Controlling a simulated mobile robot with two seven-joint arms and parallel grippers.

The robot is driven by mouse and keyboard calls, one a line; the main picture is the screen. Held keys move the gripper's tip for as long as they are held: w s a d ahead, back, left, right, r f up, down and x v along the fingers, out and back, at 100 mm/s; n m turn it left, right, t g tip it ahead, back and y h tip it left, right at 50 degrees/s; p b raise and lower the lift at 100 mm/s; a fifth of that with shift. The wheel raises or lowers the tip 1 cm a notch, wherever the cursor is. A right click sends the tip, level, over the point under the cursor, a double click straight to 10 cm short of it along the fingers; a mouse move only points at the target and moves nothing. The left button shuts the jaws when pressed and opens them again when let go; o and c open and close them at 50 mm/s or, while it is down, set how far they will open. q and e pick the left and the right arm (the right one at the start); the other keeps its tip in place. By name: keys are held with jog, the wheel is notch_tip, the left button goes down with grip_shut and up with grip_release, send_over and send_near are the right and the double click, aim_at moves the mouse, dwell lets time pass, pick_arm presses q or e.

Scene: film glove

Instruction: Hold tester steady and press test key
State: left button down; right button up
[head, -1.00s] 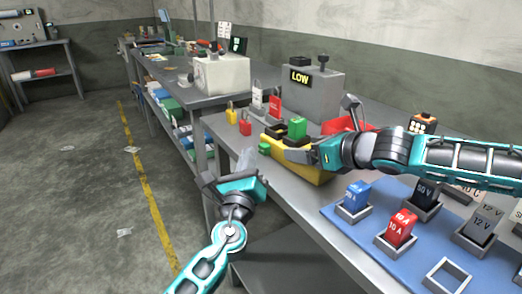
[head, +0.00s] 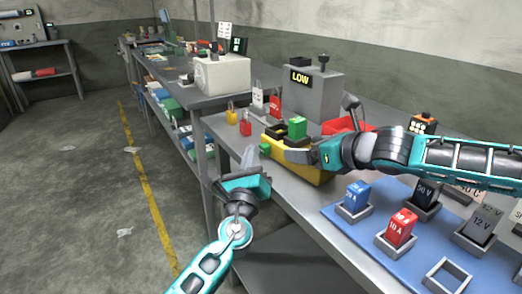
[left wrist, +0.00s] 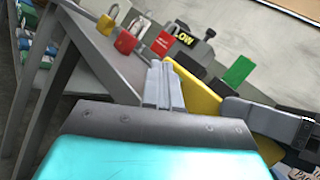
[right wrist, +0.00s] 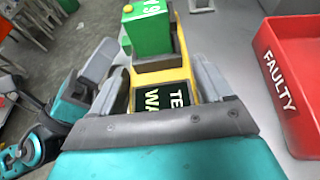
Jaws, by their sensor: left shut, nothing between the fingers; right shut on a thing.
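The yellow tester (head: 318,175) stands at the bench's front edge with a green block (head: 297,127) upright in it. A small green key (head: 265,149) sticks out at its left end. My right gripper (head: 292,151) is shut on the tester; in the right wrist view its fingers (right wrist: 155,78) straddle the yellow body, and a dark display (right wrist: 165,98) shows partly covered lettering. My left gripper (head: 249,158) is shut and empty, just off the bench edge, left of the tester and apart from it. In the left wrist view its closed fingertips (left wrist: 165,82) point toward the yellow body (left wrist: 198,92).
A grey box reading LOW (head: 316,92) stands behind the tester. Padlocks (head: 245,127) with tags are to its left. A red FAULTY bin (right wrist: 290,75) is close beside my right gripper. A blue mat (head: 350,228) with labelled blocks in holders lies at front right.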

pick_arm(q)
jog(key=shift+d+r, duration=0.25)
jog(key=shift+d, duration=0.25)
pick_arm(e)
jog(key=shift+s+a+r, duration=0.3)
jog(key=shift+a+r, duration=0.1)
jog(key=shift+r, duration=0.2)
pick_arm(q)
jog(key=shift+f, duration=0.15)
pick_arm(e)
jog(key=shift+w+d+f, duration=0.1)
pick_arm(q)
jog(key=shift+f, duration=0.2)
pick_arm(e)
jog(key=shift+w+d+f, duration=0.15)
jog(key=shift+w+f, duration=0.05)
pick_arm(q)
jog(key=shift+s+a, duration=0.1)
pick_arm(e)
jog(key=shift+w+d+f, duration=0.15)
jog(key=shift+d+f, duration=0.05)
pick_arm(q)
jog(key=shift+s+a+f, duration=0.1)
jog(key=shift+s+a, duration=0.65)
jog(key=shift+a, duration=0.3)
jog(key=shift+s+a+f, duration=0.1)
jog(key=shift+s+a, duration=0.65)
jog(key=shift+a, duration=0.3)
jog(key=shift+r, duration=0.1)
